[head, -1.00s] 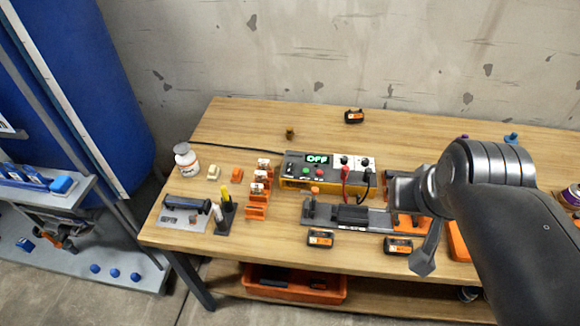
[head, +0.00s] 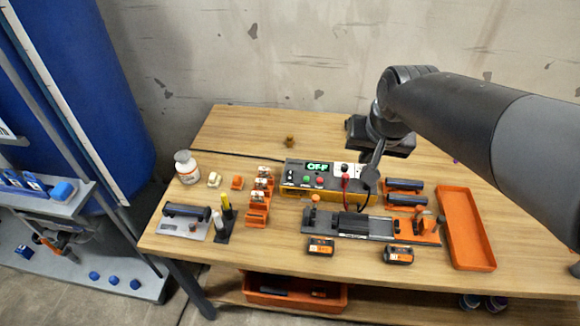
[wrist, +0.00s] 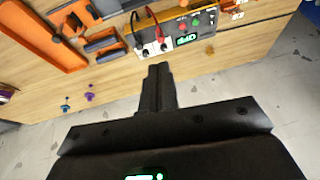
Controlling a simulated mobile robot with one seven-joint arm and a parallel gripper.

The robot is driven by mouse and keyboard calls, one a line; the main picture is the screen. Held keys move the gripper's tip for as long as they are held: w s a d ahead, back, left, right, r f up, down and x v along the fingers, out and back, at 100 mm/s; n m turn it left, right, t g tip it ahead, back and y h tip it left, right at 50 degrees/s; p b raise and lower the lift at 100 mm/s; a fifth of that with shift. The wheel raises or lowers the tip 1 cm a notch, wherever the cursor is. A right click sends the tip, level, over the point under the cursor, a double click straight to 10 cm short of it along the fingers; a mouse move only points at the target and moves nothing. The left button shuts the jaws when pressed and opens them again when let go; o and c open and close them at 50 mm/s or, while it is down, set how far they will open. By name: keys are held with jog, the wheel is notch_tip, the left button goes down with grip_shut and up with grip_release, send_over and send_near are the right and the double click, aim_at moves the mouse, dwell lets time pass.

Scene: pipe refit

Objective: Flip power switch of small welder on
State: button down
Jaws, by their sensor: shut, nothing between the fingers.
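The small welder (head: 306,188) is a yellow and grey box near the middle of the table, with a lit green display (head: 318,167) reading OFF. Its panel has a green and a red button, knobs, and a small switch-like part (head: 290,173) at the left end. The welder (wrist: 172,46) also shows in the wrist view, panel inverted. My gripper (head: 370,178) is shut and empty, pointing down above the welder's right end in the head view and partly hiding it. The fingers (wrist: 157,72) show just short of the welder in the wrist view; contact cannot be told.
Red and black leads (head: 345,180) rise from the welder's right side. A grey pipe fixture (head: 350,224) lies in front, with batteries (head: 320,247) before it. An orange tray (head: 466,230) lies right. Orange holders (head: 259,200) stand left.

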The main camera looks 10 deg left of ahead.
jog(key=w+a+f, duration=0.4)
jog(key=w+a, duration=0.4)
jog(key=h, duration=0.1)
send_over(291, 171)
jog(key=s, duration=0.5)
notch_tip(291, 171, down, 6)
jog(key=shift+s+f, duration=0.1)
jog(key=shift+f, duration=0.05)
jog(key=x, duration=0.9)
jog(key=s+x, duration=0.1)
jog(key=x, duration=0.3)
jog(key=shift+f, duration=0.6)
jog(key=shift+w+g, duration=0.1)
jog(key=shift+g, duration=0.2)
